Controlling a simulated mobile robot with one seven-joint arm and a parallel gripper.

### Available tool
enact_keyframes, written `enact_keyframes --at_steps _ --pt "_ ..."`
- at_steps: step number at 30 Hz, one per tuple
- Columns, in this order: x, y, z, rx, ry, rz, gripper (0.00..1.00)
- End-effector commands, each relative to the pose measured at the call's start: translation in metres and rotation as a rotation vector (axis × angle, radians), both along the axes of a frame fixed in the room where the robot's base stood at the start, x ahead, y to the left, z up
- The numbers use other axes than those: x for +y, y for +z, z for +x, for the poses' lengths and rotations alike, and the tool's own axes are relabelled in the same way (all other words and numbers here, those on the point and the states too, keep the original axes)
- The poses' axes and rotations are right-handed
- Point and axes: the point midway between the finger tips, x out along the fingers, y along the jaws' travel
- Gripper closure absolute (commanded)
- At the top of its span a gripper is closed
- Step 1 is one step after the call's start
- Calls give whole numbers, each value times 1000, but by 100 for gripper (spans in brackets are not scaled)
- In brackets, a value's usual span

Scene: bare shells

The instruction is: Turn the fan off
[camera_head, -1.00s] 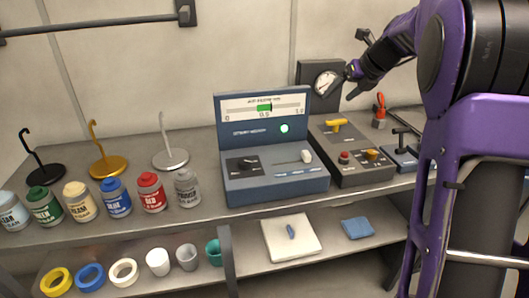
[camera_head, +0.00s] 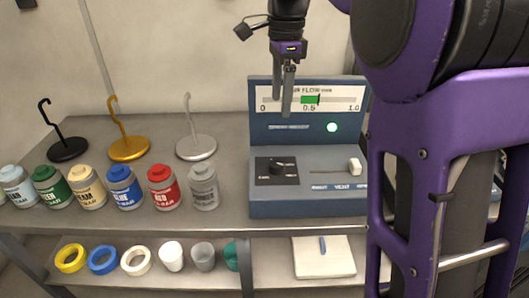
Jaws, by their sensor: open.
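The blue console (camera_head: 260,205) stands on the bench and has an upright back panel with an air flow gauge (camera_head: 340,101). The gauge's green band and dark marker sit a little past 0.5. My gripper (camera_head: 282,106) is open and empty, pointing down above the knob, and covers part of the gauge's left side. No fan is visible.
Several labelled paint jars (camera_head: 124,191) stand left of the console. Hooked stands in black (camera_head: 68,150), gold (camera_head: 128,150) and silver (camera_head: 196,148) are behind them. My purple arm hides the bench at right.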

Motion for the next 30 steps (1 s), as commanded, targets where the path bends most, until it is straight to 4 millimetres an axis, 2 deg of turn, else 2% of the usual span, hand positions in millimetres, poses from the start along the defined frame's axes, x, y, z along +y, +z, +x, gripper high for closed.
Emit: enact_keyframes --at_steps 4,8,24,30 --pt "2 -3 -6 10 53 -27 19" --pt "2 -18 -6 13 56 -28 19" --pt "2 -133 -6 13 54 -25 19" --pt "2 -162 -6 11 53 -25 19"
